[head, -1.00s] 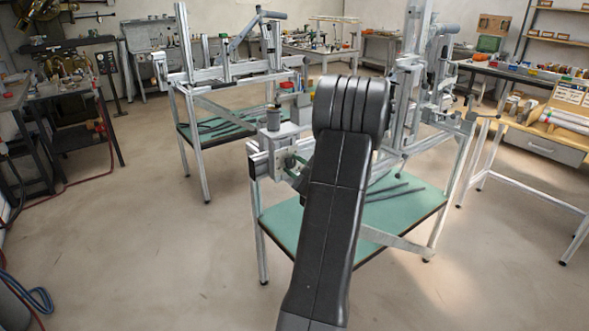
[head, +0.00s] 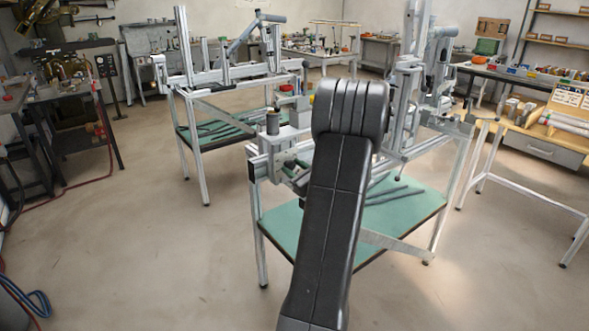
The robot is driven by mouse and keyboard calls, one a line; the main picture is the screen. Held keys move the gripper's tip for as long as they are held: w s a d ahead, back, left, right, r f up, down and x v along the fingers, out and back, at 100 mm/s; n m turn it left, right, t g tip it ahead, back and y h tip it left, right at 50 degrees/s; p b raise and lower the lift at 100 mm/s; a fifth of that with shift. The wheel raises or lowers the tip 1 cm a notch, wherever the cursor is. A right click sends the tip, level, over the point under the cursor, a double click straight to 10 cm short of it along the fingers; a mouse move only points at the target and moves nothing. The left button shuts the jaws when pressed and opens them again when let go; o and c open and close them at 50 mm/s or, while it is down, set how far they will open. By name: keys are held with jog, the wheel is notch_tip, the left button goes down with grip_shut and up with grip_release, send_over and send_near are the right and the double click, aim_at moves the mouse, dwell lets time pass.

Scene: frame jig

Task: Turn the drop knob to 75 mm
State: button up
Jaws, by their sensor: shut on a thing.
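The frame jig (head: 434,225) stands in the middle of the head view, a metal frame on a table with a green lower shelf. My black arm reaches up in front of it and covers its middle. My gripper does not show; it is hidden behind my arm. The drop knob cannot be made out. At the jig's near left end, metal parts and a dark cylinder (head: 272,123) show beside my arm, too small to read. No scale or reading is legible.
A second, similar jig (head: 196,140) stands behind to the left. A bench with a drawer (head: 545,149) is at the right, and a dark workbench (head: 60,113) at the left. Red and blue hoses lie at the far left. The floor (head: 150,240) at the front left is clear.

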dwell(0.3)
jog(key=o, duration=0.9)
jog(key=b+v, duration=0.2)
jog(key=v, duration=1.2)
jog(key=shift+o, duration=0.2)
